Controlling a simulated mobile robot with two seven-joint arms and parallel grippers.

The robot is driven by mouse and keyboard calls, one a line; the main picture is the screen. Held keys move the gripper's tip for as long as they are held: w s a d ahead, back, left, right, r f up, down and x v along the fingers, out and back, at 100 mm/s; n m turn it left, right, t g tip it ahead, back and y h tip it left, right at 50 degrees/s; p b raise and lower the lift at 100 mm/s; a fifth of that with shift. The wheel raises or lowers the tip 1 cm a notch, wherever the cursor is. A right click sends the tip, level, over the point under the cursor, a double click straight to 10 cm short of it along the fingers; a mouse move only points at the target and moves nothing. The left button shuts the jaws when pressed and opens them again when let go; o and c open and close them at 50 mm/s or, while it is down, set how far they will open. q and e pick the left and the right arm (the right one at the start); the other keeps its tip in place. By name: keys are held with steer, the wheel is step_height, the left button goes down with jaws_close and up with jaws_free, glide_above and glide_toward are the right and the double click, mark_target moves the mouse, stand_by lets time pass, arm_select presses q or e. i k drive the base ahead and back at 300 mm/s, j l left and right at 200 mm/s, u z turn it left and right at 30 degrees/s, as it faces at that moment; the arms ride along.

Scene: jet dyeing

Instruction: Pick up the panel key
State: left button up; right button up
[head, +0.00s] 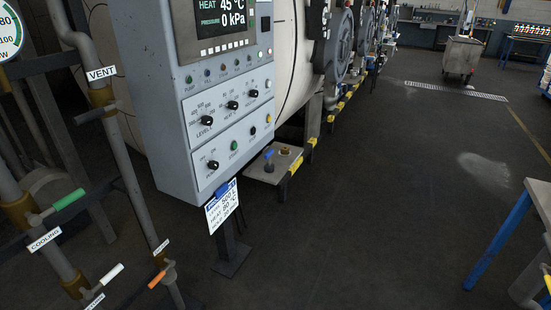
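I cannot make out a panel key for certain. A grey control panel (173,100) stands at the centre left, with a lit display, black knobs and coloured buttons. A white card (222,207) with printed settings hangs at its lower edge, with a blue strip at its top. On a low grey plate (258,177) right of the panel are a small blue-topped item (269,155) and a brownish knob-like item (286,150); neither is clear enough to name. Neither of my grippers is in view.
Pipes with a green-handled valve (68,199), an orange handle (157,279) and labels stand at the left. A blue table leg (499,240) is at the right edge. A grey cart (462,55) stands far back. The dark floor (390,190) between is clear.

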mark_target(267, 156)
steer(key=i+u, duration=0.1)
steer(key=u, duration=0.45)
steer(key=i+l+u, duration=0.4)
steer(key=l+u, duration=0.2)
steer(key=l, duration=0.2)
steer(key=i+l, duration=0.15)
steer(key=l, duration=0.2)
steer(key=i+l+u, duration=0.15)
steer(key=l, duration=0.15)
steer(key=i+l, duration=0.1)
steer(key=l, duration=0.25)
steer(key=i+l+u, duration=0.15)
steer(key=l, duration=0.2)
steer(key=i+l, duration=0.1)
steer(key=l, duration=0.25)
steer(key=i+l, duration=0.1)
steer(key=l, duration=0.3)
steer(key=i+l, duration=0.15)
steer(key=l, duration=0.3)
steer(key=i+l, duration=0.1)
steer(key=l, duration=0.3)
steer(key=i+l+u, duration=0.1)
steer(key=l, duration=0.3)
